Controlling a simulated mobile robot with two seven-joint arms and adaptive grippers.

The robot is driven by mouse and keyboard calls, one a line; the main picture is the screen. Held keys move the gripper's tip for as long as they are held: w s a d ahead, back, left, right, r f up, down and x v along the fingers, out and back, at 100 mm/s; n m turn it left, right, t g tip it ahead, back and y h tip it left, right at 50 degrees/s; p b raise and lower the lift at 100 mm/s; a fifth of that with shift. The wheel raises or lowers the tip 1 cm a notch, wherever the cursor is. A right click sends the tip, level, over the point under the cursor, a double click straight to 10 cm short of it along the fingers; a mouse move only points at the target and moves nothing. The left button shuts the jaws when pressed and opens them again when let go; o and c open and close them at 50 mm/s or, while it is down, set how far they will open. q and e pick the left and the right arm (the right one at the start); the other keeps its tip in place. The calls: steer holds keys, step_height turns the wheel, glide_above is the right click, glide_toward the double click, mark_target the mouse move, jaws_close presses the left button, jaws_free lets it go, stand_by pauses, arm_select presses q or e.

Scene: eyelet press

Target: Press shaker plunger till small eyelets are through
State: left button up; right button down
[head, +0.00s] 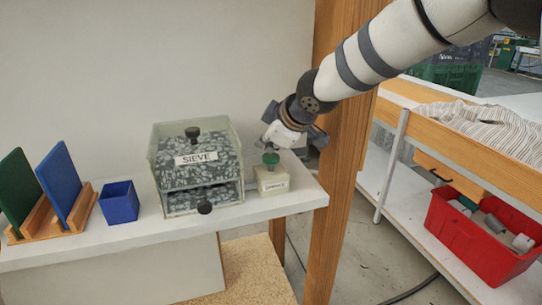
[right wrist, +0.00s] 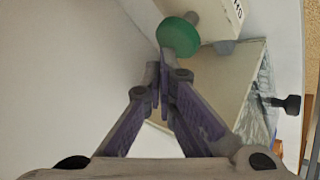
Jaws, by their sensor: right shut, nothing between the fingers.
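The shaker (head: 272,181) is a small pale box with a label, standing near the right end of the white shelf. Its plunger has a round green knob (head: 271,158) on top, also seen in the right wrist view (right wrist: 180,37). My right gripper (head: 268,147) is shut and empty, with its fingertips just above the knob. In the right wrist view the shut fingertips (right wrist: 163,68) are right by the knob's edge; I cannot tell whether they touch it. Any eyelets in the shaker are too small to make out. My left gripper is not in view.
The clear sieve box (head: 196,204), with speckled layers and dark knobs, stands left of the shaker. Further left are a blue cup (head: 119,203) and blue (head: 60,182) and green panels (head: 18,187) in wooden stands. A wooden post (head: 330,230) rises beside the shelf's right end.

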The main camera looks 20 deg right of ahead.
mark_target(268, 157)
steer(key=shift+f, duration=1.35)
stand_by(1.1)
steer(key=shift+r, duration=1.7)
steer(key=shift+r, duration=0.1)
steer(key=shift+r, duration=2.45)
